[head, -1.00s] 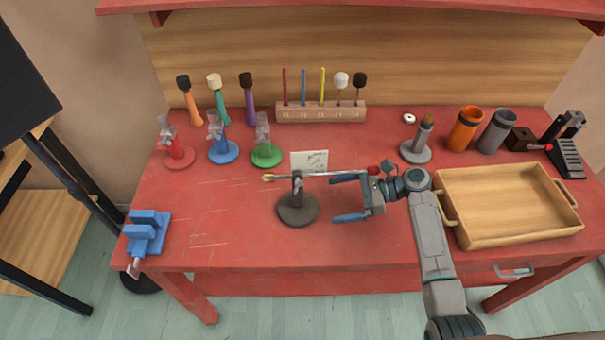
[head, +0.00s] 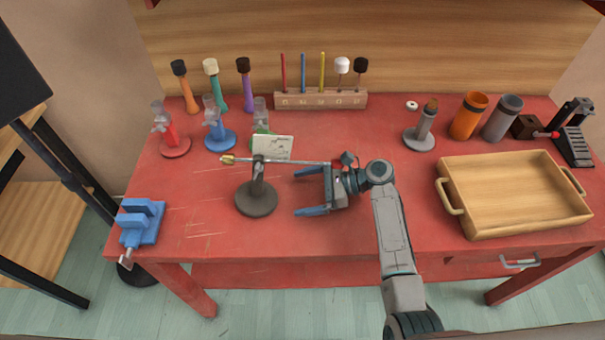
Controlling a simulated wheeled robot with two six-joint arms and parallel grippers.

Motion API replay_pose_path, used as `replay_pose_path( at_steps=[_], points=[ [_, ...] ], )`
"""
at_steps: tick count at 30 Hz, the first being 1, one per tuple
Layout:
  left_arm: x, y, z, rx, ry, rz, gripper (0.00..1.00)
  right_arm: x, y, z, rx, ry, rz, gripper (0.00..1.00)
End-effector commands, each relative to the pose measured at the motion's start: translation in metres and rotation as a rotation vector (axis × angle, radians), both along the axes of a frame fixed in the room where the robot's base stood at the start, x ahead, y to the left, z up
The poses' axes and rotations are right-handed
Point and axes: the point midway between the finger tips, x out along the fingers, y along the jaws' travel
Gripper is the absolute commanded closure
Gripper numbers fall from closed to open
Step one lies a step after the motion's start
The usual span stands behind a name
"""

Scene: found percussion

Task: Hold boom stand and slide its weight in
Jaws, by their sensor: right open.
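The boom stand (head: 257,201) has a dark round base, a short post and a thin, nearly level rod with a brass-coloured tip at its left end. The rod's right end runs to the wrist of my right gripper, where I cannot make out the weight clearly. A white card (head: 272,147) shows just behind the stand's post, in front of the green stand (head: 263,129). My right gripper (head: 295,193) is open and empty to the right of the stand. Its two blue fingers point left toward the post, with a gap between fingertips and base. My left gripper is not in view.
A wooden tray (head: 447,209) stands at the right of the red table (head: 190,224). A blue vise (head: 140,222) sits at the left front. A rack of mallets (head: 320,100), coloured stands and cups line the back. The front left centre is clear.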

Motion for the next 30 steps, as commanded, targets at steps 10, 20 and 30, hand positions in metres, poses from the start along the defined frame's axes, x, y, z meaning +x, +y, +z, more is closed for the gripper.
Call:
replay_pose_path(
  at_steps=[10, 20, 30],
  points=[
    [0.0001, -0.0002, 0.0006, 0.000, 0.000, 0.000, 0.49, -0.0005, 0.0031, -0.0022, 0.000, 0.001, 0.001, 0.00],
    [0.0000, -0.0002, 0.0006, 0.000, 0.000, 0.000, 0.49, -0.0004, 0.0029, -0.0022, 0.000, 0.001, 0.001, 0.63],
    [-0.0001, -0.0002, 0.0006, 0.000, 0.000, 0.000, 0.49, -0.0004, 0.0028, -0.0020, 0.000, 0.001, 0.001, 1.00]
  ],
)
